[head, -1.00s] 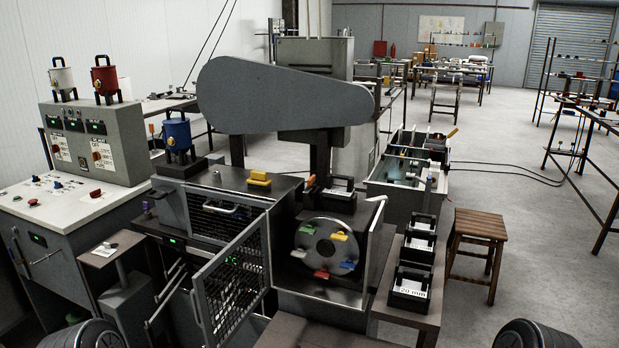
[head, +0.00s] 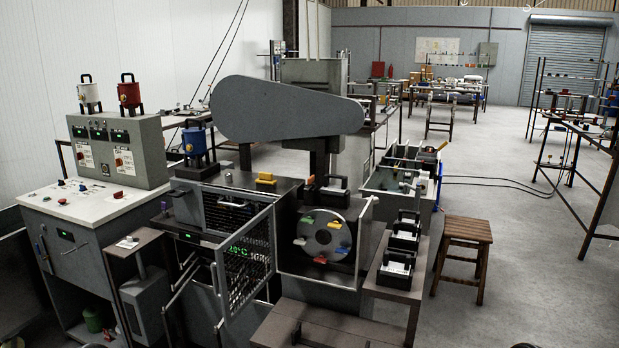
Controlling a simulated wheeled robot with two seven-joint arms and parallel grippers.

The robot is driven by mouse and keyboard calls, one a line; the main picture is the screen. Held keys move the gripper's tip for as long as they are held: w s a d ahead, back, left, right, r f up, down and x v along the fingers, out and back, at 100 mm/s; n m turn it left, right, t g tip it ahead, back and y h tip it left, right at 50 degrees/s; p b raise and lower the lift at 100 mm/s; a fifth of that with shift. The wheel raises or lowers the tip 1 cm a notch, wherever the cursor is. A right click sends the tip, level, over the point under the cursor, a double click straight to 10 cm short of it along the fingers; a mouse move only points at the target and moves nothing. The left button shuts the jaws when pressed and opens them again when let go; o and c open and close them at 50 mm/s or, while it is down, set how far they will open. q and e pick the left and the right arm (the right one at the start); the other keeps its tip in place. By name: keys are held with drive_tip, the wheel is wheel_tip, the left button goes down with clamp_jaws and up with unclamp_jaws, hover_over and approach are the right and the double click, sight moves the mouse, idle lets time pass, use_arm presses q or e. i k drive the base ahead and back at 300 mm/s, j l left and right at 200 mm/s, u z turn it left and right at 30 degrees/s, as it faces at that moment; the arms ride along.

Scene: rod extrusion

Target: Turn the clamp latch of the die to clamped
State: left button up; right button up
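The die (head: 322,236) is a grey round plate with a dark centre, facing me inside the open front of the press. Several small coloured tabs sit around its face, among them a green tab (head: 307,222), a yellow tab (head: 335,225), a blue tab (head: 342,250) and a red tab (head: 320,259). I cannot tell which of them is the clamp latch or how it is set. Neither of my grippers is in view.
A mesh door (head: 246,262) stands swung open left of the die. A low brown step (head: 325,328) lies in front. Black boxes stand on a side bench (head: 398,293) at right, with a wooden stool (head: 465,231) beyond. A control console (head: 75,210) stands at left.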

sight(311, 183)
drive_tip(key=z, duration=2.8)
drive_tip(key=k+j, duration=0.45)
drive_tip(key=j, duration=0.15)
drive_tip(key=k+j, duration=0.45)
drive_tip(key=j, duration=0.2)
drive_tip(key=k+j, duration=0.45)
drive_tip(key=j, duration=0.15)
drive_tip(key=k+j, duration=0.45)
drive_tip(key=j, duration=0.15)
drive_tip(key=k+j, duration=0.45)
drive_tip(key=j, duration=0.2)
drive_tip(key=k+j, duration=0.45)
drive_tip(key=j, duration=0.15)
